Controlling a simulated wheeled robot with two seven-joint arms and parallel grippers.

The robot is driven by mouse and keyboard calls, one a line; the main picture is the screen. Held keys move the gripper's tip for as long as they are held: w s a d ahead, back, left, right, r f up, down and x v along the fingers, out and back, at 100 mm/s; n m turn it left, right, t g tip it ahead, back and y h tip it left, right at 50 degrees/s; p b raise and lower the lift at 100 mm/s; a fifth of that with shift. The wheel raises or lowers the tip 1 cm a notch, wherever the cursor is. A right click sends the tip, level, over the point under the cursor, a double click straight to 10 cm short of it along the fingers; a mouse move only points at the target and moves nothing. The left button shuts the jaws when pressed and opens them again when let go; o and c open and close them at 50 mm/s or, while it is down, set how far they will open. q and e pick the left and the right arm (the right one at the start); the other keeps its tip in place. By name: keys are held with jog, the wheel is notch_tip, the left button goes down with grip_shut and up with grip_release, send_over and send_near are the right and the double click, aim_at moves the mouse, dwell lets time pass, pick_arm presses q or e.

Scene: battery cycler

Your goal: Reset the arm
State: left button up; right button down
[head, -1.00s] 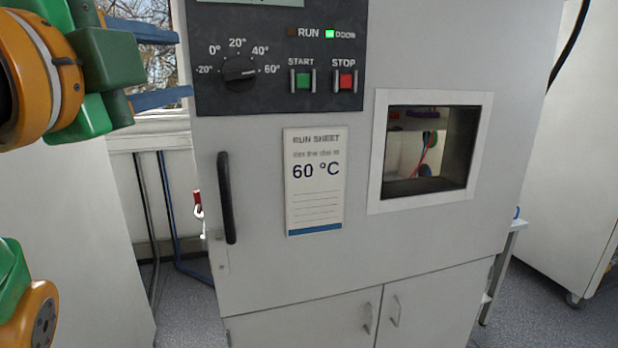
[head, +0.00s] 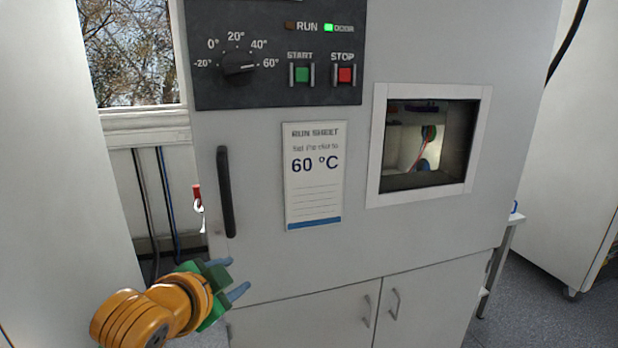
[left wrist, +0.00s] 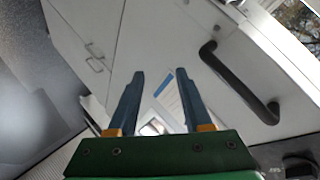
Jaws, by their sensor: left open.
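My left gripper (head: 236,279) is low in the head view, in front of the cabinet's lower left part. Its two blue fingers are apart with nothing between them. In the left wrist view the open fingers (left wrist: 160,85) point toward the cabinet front, with the black door handle (left wrist: 240,85) to their right. My left arm (head: 150,315) is orange with green parts and comes in from the lower left. My right gripper is not in view.
The grey battery cycler (head: 260,260) has a closed-looking door with a black handle (head: 226,190), a run sheet (head: 314,180) reading 60 °C and a window (head: 430,145). Above are a dial (head: 239,68), green START (head: 302,75) and red STOP (head: 345,76).

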pick_arm(q)
jog(key=s+a+f+n+g, duration=0.1)
jog(key=s+f+n+g, duration=0.3)
jog(key=f, duration=0.6)
jog(key=s+f+n+g, duration=0.1)
jog(key=s+f, duration=0.5)
jog(key=f, duration=0.4)
jog(key=s+a+f+n+g+y, duration=0.1)
jog(key=s+f+n+g, duration=0.1)
jog(key=s+f, duration=0.45)
jog(key=s+a+f+n+g+y, duration=0.1)
jog(key=s+a+f+n+g, duration=0.15)
jog(key=s, duration=0.75)
jog(key=s+b+x, duration=0.1)
jog(key=s+x, duration=0.1)
jog(key=x, duration=0.6)
jog(key=s+f+x, duration=0.1)
jog(key=s+x, duration=0.1)
jog(key=x, duration=0.7)
jog(key=s+a+f+g+b, duration=0.1)
jog(key=s+f, duration=1.1)
jog(key=s, duration=0.1)
jog(key=shift+a+f+m, duration=0.2)
jog(key=shift+a+m, duration=0.15)
jog(key=shift+a, duration=0.05)
jog(key=shift+s+g, duration=0.2)
jog(key=shift+g, duration=0.05)
